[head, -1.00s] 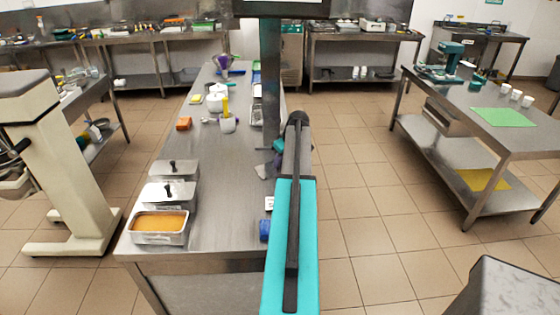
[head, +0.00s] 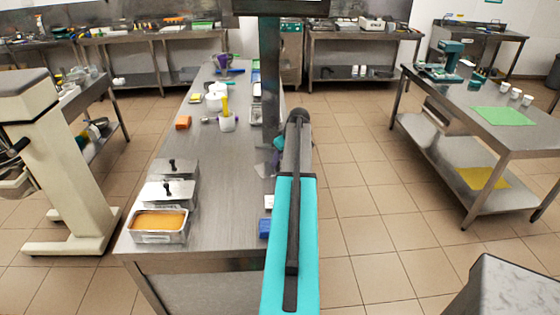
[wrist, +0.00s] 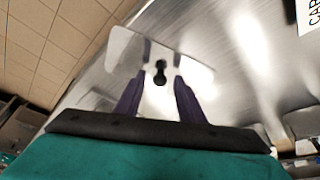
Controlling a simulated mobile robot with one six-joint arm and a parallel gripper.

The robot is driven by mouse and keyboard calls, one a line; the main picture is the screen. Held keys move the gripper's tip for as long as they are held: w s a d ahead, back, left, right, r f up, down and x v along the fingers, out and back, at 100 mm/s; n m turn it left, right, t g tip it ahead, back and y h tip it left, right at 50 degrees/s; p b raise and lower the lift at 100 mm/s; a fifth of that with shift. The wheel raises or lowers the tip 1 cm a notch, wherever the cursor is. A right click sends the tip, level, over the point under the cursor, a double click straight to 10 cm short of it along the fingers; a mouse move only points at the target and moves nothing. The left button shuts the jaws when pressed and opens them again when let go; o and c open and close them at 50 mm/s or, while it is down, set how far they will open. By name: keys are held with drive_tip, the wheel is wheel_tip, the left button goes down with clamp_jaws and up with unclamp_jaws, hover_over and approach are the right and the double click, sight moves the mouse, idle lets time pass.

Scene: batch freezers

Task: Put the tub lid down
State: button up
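The tub lid (wrist: 124,48), a shiny metal plate with a black knob, lies at the worktop in the wrist view. My gripper (wrist: 162,58) is over it, its two purple fingers either side of the knob with gaps showing, so it looks open. In the head view my arm mostly hides the gripper, and a grey piece of the lid (head: 262,169) shows at the worktop's right edge. An uncovered metal tub (head: 160,238) with orange contents stands at the near left of the worktop (head: 225,190).
An orange block (head: 183,123), a white cup (head: 227,124) and a blue item (head: 264,228) are also on the worktop. Its middle is clear. A side table (head: 520,133) stands at the right across open floor.

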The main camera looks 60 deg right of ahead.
drive_tip(key=b+v, duration=0.3)
drive_tip(key=v, duration=0.8)
drive_tip(key=shift+s+a+r, duration=0.1)
drive_tip(key=shift+s, duration=0.1)
idle(0.8)
